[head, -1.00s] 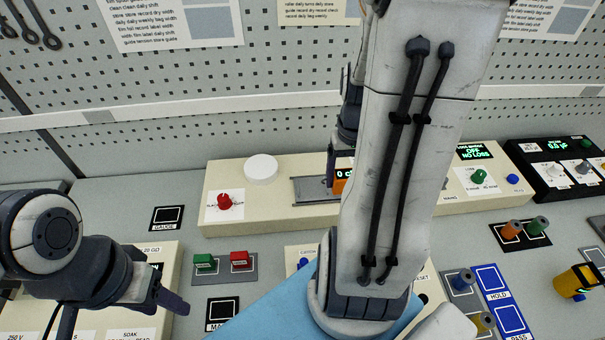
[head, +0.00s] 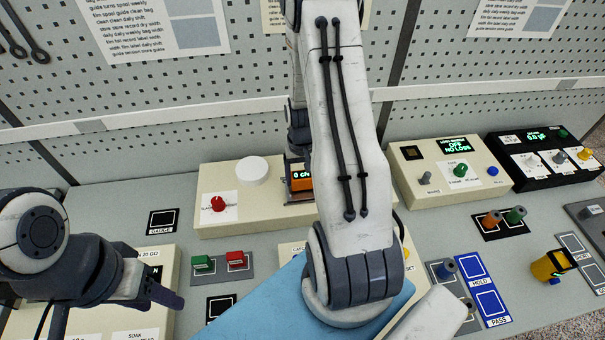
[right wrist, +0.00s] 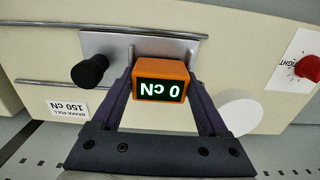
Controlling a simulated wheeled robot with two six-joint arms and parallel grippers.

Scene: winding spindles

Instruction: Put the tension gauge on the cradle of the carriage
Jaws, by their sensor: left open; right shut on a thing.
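The tension gauge (right wrist: 161,82) is an orange block with a lit display reading 0 cN. It also shows in the head view (head: 301,181), partly hidden by my right arm. My right gripper (right wrist: 163,90) is shut on it, one dark finger on each side. The carriage (right wrist: 118,46), a grey metal plate with a black knob (right wrist: 89,70), lies right behind the gauge in the wrist view. The gauge overlaps its cradle there; I cannot tell whether they touch. My left gripper (head: 160,283) is open and empty at the lower left of the head view.
The cream housing (head: 243,213) carries a red knob (head: 218,203) and a white disc (head: 253,170). The marked gauge pad (head: 163,222) is empty. Green and red blocks (head: 236,261) sit in front. Control boxes (head: 440,196) stand to the right.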

